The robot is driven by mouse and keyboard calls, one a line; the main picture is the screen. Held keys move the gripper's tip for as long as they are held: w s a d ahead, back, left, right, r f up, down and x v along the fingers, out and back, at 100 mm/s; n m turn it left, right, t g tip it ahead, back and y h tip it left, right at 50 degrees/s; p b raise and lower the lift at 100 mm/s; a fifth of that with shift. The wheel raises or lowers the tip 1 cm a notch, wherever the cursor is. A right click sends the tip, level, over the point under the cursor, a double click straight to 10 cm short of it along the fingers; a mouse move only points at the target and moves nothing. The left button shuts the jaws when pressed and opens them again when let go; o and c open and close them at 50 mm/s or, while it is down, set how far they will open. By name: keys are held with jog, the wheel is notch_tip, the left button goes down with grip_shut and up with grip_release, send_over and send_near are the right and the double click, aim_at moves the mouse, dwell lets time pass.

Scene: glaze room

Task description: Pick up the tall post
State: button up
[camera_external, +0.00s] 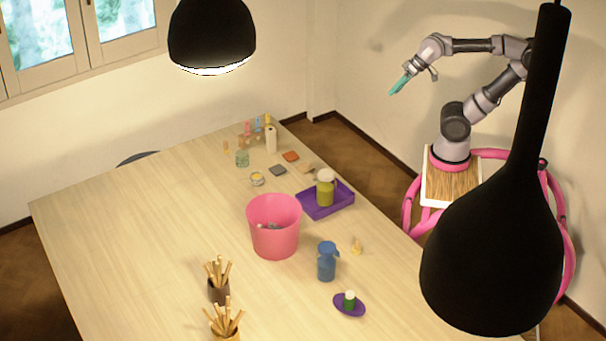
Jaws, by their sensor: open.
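My gripper (398,85), with teal fingers, is raised in the air off the table's right side, pointing down and left, apart from everything. It is open and empty. An upright cream-white cylinder (271,139) stands near the far end of the table; it is the thing most like a tall post, but it is too small to be sure. It stands to the left of my gripper in the picture and well below it. Small coloured upright pieces (247,128) stand just behind and left of it.
The pale wooden table (130,225) is bare on its left. A pink bucket (274,226), a purple tray (340,199) with a yellow-green jar (325,188), a blue jug (326,262) and stick-filled pots (219,290) stand nearer. Small tiles (278,170) lie close to the cylinder. Black lamps hang above.

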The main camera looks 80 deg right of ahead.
jog(key=w+a+f+m+g+y, duration=0.1)
jog(key=w+a+f+m+y, duration=0.2)
jog(key=w, duration=0.7)
jog(key=w+f+m+g+y, duration=0.1)
jog(key=w+f+m+y, duration=0.25)
jog(key=w, duration=0.55)
jog(key=w+a+f+m+g+y, duration=0.1)
jog(key=w+a+f+m+y, duration=0.25)
jog(key=w, duration=0.65)
jog(key=m+t, duration=0.9)
jog(key=m, duration=0.5)
send_near(267, 131)
jog(key=x, duration=1.1)
jog(key=shift+w+f, duration=0.2)
jog(key=shift+f, duration=0.05)
grip_shut()
